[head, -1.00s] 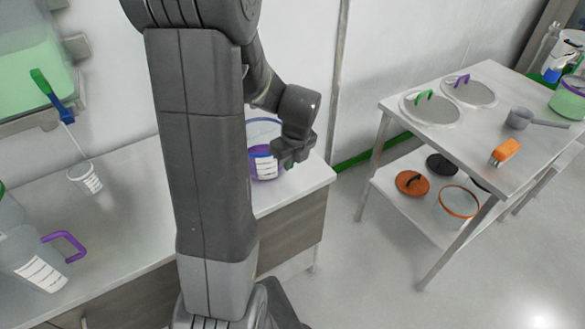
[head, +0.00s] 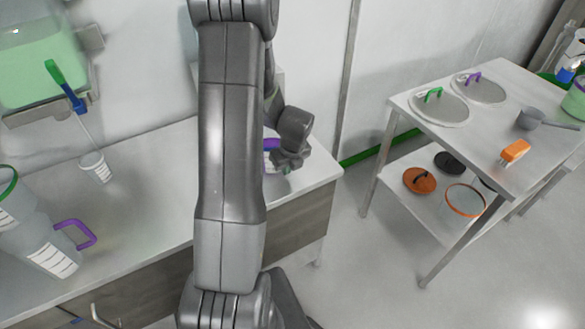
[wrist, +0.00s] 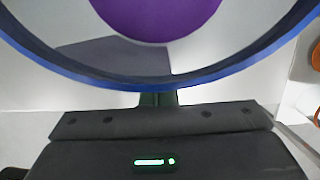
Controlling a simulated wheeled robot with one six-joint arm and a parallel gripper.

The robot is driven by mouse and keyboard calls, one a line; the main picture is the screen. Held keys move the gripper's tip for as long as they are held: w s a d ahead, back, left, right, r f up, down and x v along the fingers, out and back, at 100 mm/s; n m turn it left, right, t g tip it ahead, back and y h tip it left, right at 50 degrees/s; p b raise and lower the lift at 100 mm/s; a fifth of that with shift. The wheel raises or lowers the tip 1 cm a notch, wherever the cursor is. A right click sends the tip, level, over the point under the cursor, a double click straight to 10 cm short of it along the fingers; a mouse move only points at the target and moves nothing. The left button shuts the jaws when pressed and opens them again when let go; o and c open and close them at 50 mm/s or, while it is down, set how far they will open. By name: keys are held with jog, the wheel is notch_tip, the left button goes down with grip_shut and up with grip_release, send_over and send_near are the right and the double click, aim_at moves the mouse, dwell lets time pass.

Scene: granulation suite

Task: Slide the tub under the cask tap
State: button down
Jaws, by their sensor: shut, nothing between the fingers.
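The tub is a clear round vessel with a blue rim (wrist: 160,82) and purple inside, seen large at the top of the wrist view. In the head view only a purple part of it (head: 271,143) shows at the right end of the counter; my arm hides the rest. My gripper (head: 287,163) is shut and empty, close by the tub on its right. In the wrist view its fingers (wrist: 158,98) are just at the near rim; I cannot tell whether they touch. A tank of green liquid (head: 40,65), apparently the cask, is at the upper left; I cannot make out its tap clearly.
Clear jugs, one with a purple handle (head: 80,233), stand at front left. A steel cart (head: 480,135) is at right. The counter's middle looks clear.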

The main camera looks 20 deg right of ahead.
jog(key=shift+w, duration=0.5)
jog(key=shift+w+a+r+p, duration=0.15)
jog(key=shift+w+p, duration=0.4)
jog(key=shift+w, duration=0.55)
jog(key=shift+s, duration=0.1)
jog(key=s, duration=0.4)
jog(key=shift+s+d+r, duration=0.15)
jog(key=shift+d+r, duration=0.05)
jog(key=shift+d, duration=0.1)
jog(key=v, duration=0.9)
jog(key=shift+r+b, duration=0.2)
jog(key=shift+b, duration=0.2)
